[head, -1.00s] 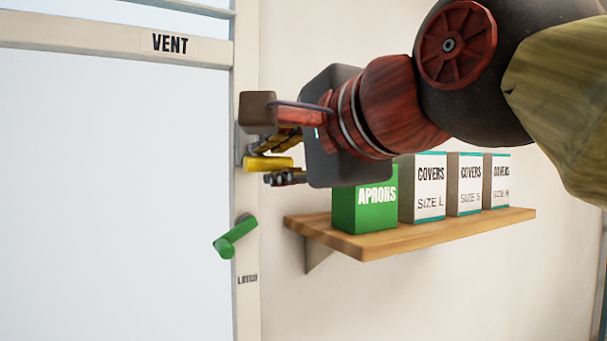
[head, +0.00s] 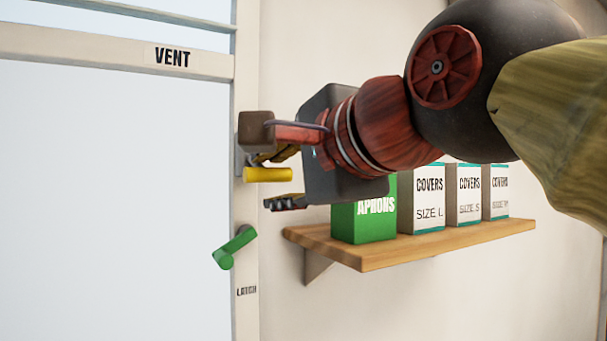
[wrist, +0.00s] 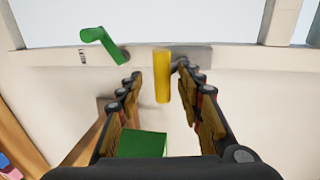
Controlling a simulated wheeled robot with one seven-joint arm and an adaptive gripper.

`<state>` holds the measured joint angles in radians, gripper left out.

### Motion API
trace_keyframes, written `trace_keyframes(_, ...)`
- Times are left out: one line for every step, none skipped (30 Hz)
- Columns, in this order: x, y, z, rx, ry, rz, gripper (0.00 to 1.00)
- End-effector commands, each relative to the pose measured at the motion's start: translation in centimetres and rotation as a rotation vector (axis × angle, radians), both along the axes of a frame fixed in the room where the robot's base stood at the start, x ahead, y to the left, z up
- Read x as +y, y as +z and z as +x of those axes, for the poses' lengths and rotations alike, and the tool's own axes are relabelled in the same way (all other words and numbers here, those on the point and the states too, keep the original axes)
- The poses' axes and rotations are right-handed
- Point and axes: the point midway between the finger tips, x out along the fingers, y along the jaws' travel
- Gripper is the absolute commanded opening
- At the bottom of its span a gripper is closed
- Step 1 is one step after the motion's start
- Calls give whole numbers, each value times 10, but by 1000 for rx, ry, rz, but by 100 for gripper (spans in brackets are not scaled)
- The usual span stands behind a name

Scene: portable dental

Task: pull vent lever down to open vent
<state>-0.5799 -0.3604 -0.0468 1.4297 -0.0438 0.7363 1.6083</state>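The yellow vent lever (head: 267,175) sticks out from a mount on the white frame post, below and right of the VENT label (head: 172,57). It lies about level. My gripper (head: 277,180) is open beside it, with one finger above and behind the lever and the other below it. In the wrist view the lever (wrist: 162,78) stands between the two spread fingers (wrist: 158,75), with a gap on each side. Part of the lever's mount is hidden behind my gripper in the head view.
A green latch handle (head: 234,247) is on the post below, above the LATCH label (head: 246,291). A wooden shelf (head: 440,245) to the right holds a green APRONS box (head: 364,222) and several COVERS boxes (head: 429,200), close under my arm.

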Motion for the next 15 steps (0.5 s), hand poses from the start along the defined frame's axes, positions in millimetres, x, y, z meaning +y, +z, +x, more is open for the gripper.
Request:
trace_keyframes(2,-6,3,10,0,-6,32)
trace_keyframes(2,-6,3,9,0,-6,32)
trace_keyframes(2,-5,2,9,0,-5,32)
trace_keyframes(1,-4,1,8,0,-5,32)
trace_keyframes(0,-4,0,8,0,-5,32)
trace_keyframes(-2,-3,-3,7,0,-4,32)
trace_keyframes(-3,-2,-6,6,0,-4,32)
trace_keyframes(-5,-1,-9,5,0,-3,32)
trace_keyframes(-9,1,-14,4,0,-3,32)
trace_keyframes(-12,2,-19,3,0,-2,32)
trace_keyframes(-15,4,-25,2,0,-1,32)
trace_keyframes(-19,7,-31,0,0,0,32)
trace_keyframes(-23,8,-37,-1,0,1,32)
trace_keyframes(-26,9,-43,-1,0,1,32)
trace_keyframes(-31,11,-50,-2,0,0,32)
